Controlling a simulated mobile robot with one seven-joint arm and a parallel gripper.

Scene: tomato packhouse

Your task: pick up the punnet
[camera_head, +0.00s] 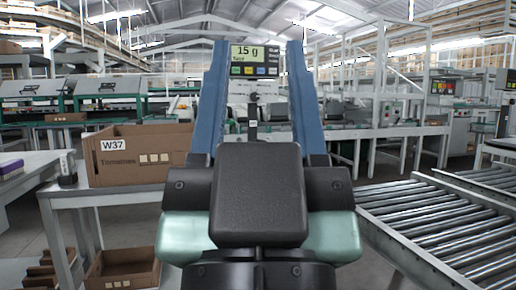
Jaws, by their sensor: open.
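I cannot make out a punnet in the head view; my arm and gripper cover the middle of the picture. My gripper (257,45) points away from the camera, with its two long blue fingers wide apart. No object shows held between the fingers. Beyond the gap stands a scale display (254,60) reading 15 g.
A cardboard box marked W37 Tomatoes (136,154) stands on a table at the left. Another cardboard box (122,268) is low down beneath it. A roller conveyor (440,225) fills the right side. Grey floor shows between the conveyor and the machines behind.

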